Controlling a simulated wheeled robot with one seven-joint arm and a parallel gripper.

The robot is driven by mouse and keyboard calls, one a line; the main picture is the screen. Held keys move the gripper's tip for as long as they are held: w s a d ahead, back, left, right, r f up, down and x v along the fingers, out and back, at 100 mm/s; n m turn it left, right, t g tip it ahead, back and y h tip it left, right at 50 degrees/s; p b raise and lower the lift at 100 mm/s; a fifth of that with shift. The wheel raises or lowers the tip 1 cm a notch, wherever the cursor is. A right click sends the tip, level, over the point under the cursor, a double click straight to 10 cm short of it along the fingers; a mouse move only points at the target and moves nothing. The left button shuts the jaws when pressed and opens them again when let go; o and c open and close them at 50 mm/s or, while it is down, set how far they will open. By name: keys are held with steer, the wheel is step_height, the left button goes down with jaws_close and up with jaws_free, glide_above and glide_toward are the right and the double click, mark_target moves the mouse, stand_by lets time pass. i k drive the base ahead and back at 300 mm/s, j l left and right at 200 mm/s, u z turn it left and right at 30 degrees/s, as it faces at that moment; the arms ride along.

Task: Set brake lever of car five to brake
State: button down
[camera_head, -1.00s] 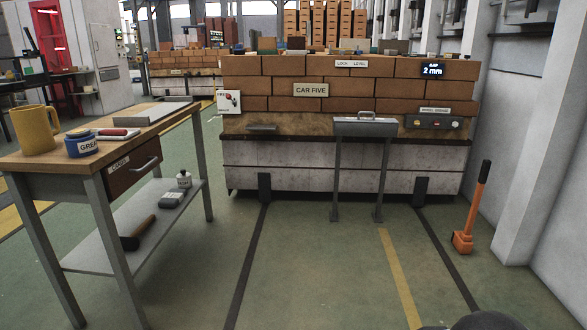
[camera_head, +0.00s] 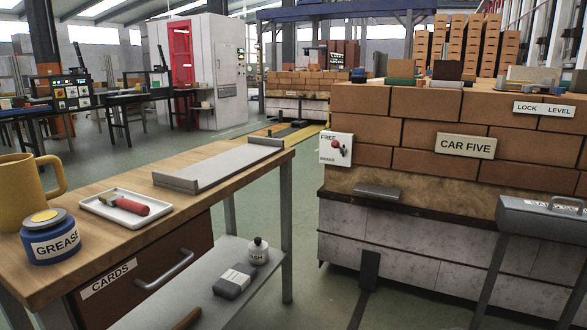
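Car five is a brick-stacked car; its CAR FIVE label (camera_head: 466,145) is on the front brick face, right of centre. The brake plate (camera_head: 328,155) is a white panel at the left end of that face, marked FREE at the top and BRAKE at the bottom. A lever with a red knob (camera_head: 336,144) sits on the plate. The knob is in the upper part, nearer FREE than BRAKE. My gripper is not in view.
A wooden workbench (camera_head: 217,195) stands front left, with a yellow mug (camera_head: 28,178), a grease tin (camera_head: 50,240) and a tray (camera_head: 126,210). A grey box (camera_head: 545,218) on legs stands front right. Green floor (camera_head: 300,225) shows between bench and car.

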mark_target(335, 144)
steer(key=i+z, duration=0.1)
steer(key=i, duration=0.45)
steer(key=i+j+z, duration=0.1)
steer(key=i, duration=0.5)
steer(key=i+j, duration=0.2)
steer(key=i, duration=0.35)
steer(key=i+j+z, duration=0.15)
steer(key=i, duration=0.45)
